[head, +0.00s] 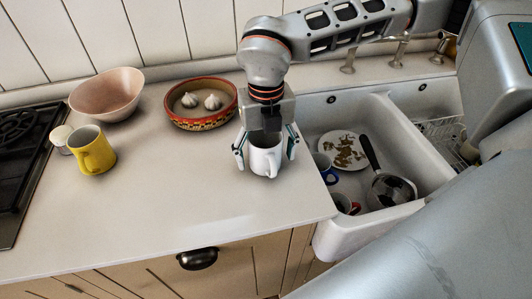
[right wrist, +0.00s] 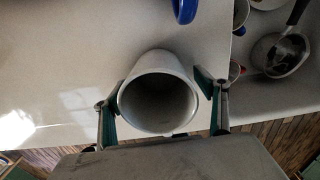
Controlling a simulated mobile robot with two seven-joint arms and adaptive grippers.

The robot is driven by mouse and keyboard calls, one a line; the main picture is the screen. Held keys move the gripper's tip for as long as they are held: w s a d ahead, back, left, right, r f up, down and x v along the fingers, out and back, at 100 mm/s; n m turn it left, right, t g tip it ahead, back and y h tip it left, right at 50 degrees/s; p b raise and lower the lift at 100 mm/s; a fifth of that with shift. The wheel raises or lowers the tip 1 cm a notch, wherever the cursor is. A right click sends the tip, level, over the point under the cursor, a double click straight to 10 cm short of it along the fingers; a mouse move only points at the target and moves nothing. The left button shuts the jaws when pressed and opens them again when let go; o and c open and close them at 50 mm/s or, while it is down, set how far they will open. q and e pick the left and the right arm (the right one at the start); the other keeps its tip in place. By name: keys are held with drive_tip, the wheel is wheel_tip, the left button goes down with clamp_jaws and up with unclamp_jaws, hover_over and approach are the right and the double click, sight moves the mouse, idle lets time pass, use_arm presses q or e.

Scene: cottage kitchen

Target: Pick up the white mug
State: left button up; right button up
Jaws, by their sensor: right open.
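The white mug (head: 264,160) stands upright on the counter, close to the sink's left edge. My right gripper (head: 266,150) is above and around it, pointing down, with one finger on each side. In the right wrist view the mug (right wrist: 158,92) opens toward the camera between the two fingers of the gripper (right wrist: 162,100). The fingers are spread, with the left one very close to the mug's side; I cannot tell whether it touches. The mug's upper back is partly hidden by the gripper in the head view. My left gripper is not in view.
A white sink (head: 410,120) on the right holds a dirty plate (head: 343,150), a pan (head: 390,189) and mugs. A yellow mug (head: 92,150), a pink bowl (head: 106,95) and a patterned bowl (head: 190,122) with garlic stand left. The counter's front (head: 180,205) is clear.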

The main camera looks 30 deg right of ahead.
drive_tip(key=c, duration=1.5)
drive_tip(key=shift+o, duration=0.2)
drive_tip(key=shift+r, duration=0.15)
